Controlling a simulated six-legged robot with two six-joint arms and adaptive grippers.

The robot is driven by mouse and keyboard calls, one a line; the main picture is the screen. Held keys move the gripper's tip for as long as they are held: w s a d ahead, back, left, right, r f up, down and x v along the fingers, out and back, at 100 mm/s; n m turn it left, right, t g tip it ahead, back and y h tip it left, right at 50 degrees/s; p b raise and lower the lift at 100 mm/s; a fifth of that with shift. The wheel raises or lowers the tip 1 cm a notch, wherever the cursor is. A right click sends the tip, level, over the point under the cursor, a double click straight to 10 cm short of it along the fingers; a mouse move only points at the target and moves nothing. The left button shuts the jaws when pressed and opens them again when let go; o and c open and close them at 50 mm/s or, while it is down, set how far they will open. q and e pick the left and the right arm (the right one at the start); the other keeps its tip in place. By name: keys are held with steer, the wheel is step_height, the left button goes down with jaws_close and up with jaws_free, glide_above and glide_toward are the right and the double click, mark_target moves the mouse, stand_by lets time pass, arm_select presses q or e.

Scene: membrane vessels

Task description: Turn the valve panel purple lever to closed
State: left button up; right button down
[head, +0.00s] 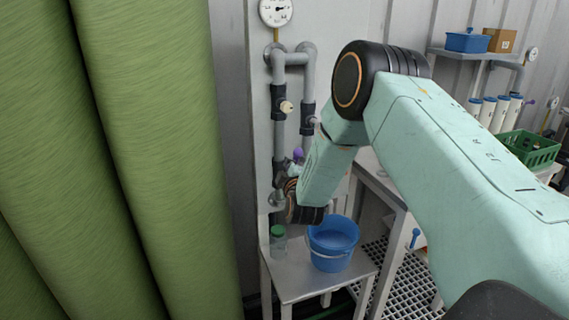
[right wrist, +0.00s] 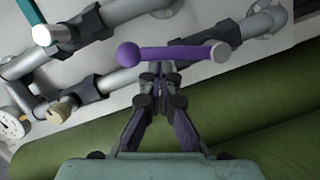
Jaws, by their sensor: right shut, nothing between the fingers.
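The purple lever (right wrist: 178,53) of the valve panel lies across the upper middle of the right wrist view. Its round purple knob (right wrist: 128,54) is at the left end and its pale pivot (right wrist: 220,52) at the right. It lies at a slant to the grey pipe. In the head view only its purple knob (head: 298,153) shows clearly, beside the pipe; my right arm hides much around it. My right gripper (right wrist: 161,72) is shut and empty, its tips at the lever's near side between knob and pivot. Contact cannot be told. My left gripper is out of view.
Grey pipes with a beige knob (head: 286,107) and a gauge (head: 276,12) are on the panel. Below, a small table (head: 292,291) bears a blue bucket (head: 333,243) and a green-lidded jar (head: 278,242). Large green membranes (head: 150,130) fill the left.

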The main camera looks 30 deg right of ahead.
steer(key=s+d+f+m+y+b, duration=0.1)
steer(key=d+f+m+y, duration=0.2)
steer(key=d+m, duration=0.3)
steer(key=f+m, duration=0.1)
steer(key=m, duration=0.3)
steer(key=shift+s+d+f+g+y, duration=0.2)
steer(key=shift+s+g+y, duration=0.1)
steer(key=shift+y, duration=0.1)
steer(key=shift+f, duration=0.1)
stand_by(0.7)
